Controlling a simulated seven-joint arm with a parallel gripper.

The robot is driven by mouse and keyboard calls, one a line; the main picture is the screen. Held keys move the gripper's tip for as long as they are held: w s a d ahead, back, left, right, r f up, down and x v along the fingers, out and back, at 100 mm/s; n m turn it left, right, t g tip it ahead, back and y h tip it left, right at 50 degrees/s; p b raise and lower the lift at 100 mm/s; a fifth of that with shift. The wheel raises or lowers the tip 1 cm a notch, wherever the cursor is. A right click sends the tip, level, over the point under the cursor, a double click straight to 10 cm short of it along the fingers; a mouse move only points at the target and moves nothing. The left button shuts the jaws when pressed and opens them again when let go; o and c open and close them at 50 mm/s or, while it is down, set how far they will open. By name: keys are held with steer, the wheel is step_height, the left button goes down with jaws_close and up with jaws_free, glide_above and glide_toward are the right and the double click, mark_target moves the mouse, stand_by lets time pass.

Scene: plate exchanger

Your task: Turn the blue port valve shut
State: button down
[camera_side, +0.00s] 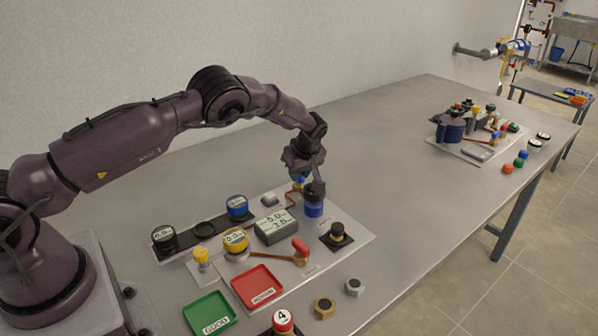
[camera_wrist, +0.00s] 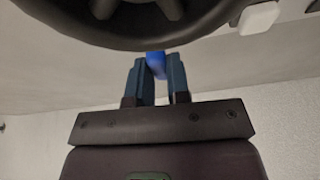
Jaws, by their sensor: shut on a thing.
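The handle's exact angle is hard to tell.
Red (camera_side: 258,288) and green (camera_side: 210,315) trays lie in front. The table's middle is clear.

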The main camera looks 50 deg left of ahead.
steer(key=m, duration=0.2)
steer(key=m+t, duration=0.1)
steer(key=m, duration=0.1)
steer(key=shift+s+r+t+h, duration=0.1)
steer(key=shift+t+h, duration=0.2)
steer(key=m+t+h, duration=0.1)
steer(key=m, duration=0.3)
steer(key=m+t+h, duration=0.1)
steer(key=m, duration=0.3)
steer(key=shift+s+a, duration=0.1)
steer(key=shift+a, duration=0.05)
steer(key=shift+m+h, duration=0.9)
steer(key=shift+m, duration=1.2)
steer(key=c, duration=1.1)
jaws_free()
